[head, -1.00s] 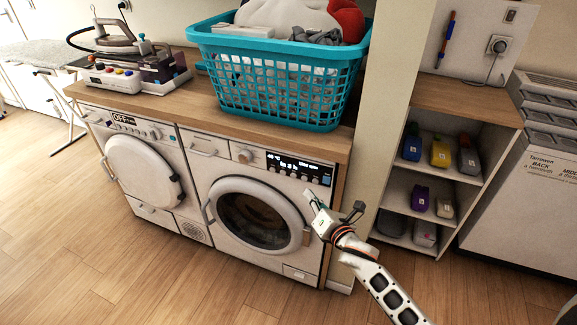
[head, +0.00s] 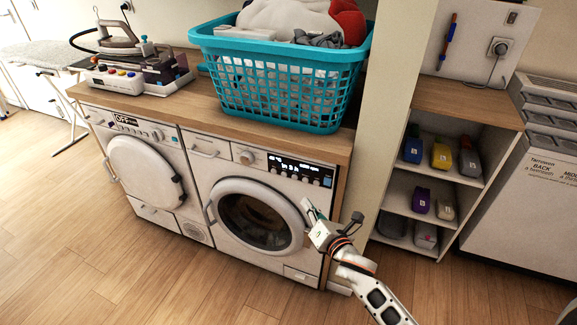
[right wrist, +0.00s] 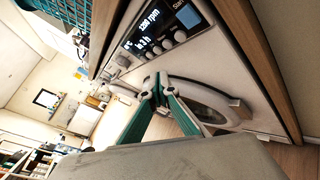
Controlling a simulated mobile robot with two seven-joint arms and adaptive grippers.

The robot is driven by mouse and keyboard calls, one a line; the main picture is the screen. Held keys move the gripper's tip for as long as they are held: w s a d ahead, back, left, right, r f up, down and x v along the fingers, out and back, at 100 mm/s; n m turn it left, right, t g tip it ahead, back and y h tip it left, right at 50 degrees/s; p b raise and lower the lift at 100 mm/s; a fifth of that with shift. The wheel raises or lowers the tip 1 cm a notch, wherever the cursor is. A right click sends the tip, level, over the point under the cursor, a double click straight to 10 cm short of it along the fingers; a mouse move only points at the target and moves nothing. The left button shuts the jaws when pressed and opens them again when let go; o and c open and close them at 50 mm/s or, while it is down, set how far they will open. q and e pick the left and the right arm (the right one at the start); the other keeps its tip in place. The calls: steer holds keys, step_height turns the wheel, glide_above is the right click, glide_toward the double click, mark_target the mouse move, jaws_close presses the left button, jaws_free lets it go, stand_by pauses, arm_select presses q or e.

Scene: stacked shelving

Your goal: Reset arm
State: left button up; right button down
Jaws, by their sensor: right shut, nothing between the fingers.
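My right gripper (head: 307,206) is in front of the right-hand washing machine (head: 225,172), beside the right edge of its round door (head: 222,190). The gripper is shut and holds nothing. In the right wrist view its two green fingers (right wrist: 158,88) meet at the tips, with the machine's lit panel (right wrist: 158,35) above and the door to the right. I cannot tell from these views whether it touches the machine. My left gripper is not in view.
A teal laundry basket (head: 280,95) full of clothes stands on the wooden counter (head: 205,103). An iron (head: 120,45) is at the counter's left. A shelf unit with several bottles (head: 441,156) stands right of my arm. The floor (head: 120,265) in front is clear.

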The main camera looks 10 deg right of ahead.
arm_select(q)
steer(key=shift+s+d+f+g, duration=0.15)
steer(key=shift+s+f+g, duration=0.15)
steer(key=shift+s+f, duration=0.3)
arm_select(e)
steer(key=s+f+m+g, duration=0.1)
steer(key=s+f+m, duration=0.3)
steer(key=s+m, duration=0.5)
steer(key=s+d+f+m+g, duration=0.1)
steer(key=s+f+m, duration=0.3)
steer(key=s+m, duration=0.4)
steer(key=s+f+m+g, duration=0.3)
steer(key=s+f+m, duration=0.2)
steer(key=s+m, duration=0.4)
steer(key=s, duration=0.4)
steer(key=shift+s+d+m+h, duration=0.15)
steer(key=shift+d+m+h, duration=0.15)
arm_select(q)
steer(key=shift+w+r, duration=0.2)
arm_select(e)
steer(key=shift+f, duration=0.1)
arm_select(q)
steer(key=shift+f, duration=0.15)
